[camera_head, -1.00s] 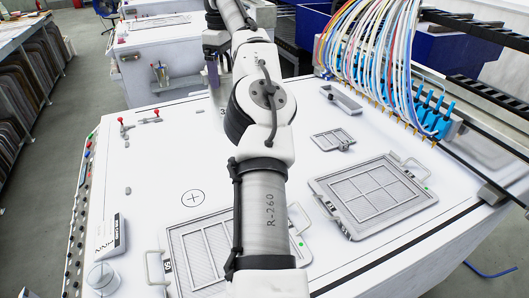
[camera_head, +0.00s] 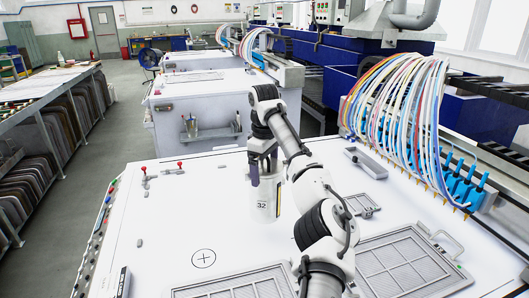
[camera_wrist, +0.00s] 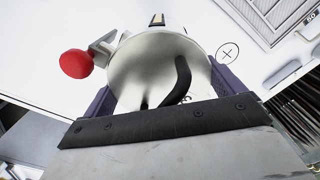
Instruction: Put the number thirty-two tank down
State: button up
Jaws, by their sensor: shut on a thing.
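The number thirty-two tank (camera_head: 264,203) is a pale canister marked "32", upright over the white table top (camera_head: 165,225). My gripper (camera_head: 266,168) is above it, with its dark purple fingers down on either side, shut on it. In the wrist view the tank (camera_wrist: 150,72) fills the middle between the two fingers (camera_wrist: 162,97), with a dark curved strip across it. I cannot tell whether the tank's bottom touches the table.
A crosshair mark (camera_head: 203,258) lies on bare table, front left of the tank. Red-knobbed levers (camera_head: 150,176) stand at the back left. A framed screen (camera_head: 235,287) lies in front, another (camera_head: 405,265) at right. Coloured hoses (camera_head: 400,105) hang over blue nozzles (camera_head: 462,190).

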aim_at(265, 188)
jog(key=shift+f, duration=3.55)
jog(key=o, duration=1.6)
jog(key=shift+f, duration=0.25)
jog(key=shift+o, duration=0.5)
jog(key=shift+s+r, duration=0.1)
jog(key=shift+r, duration=0.05)
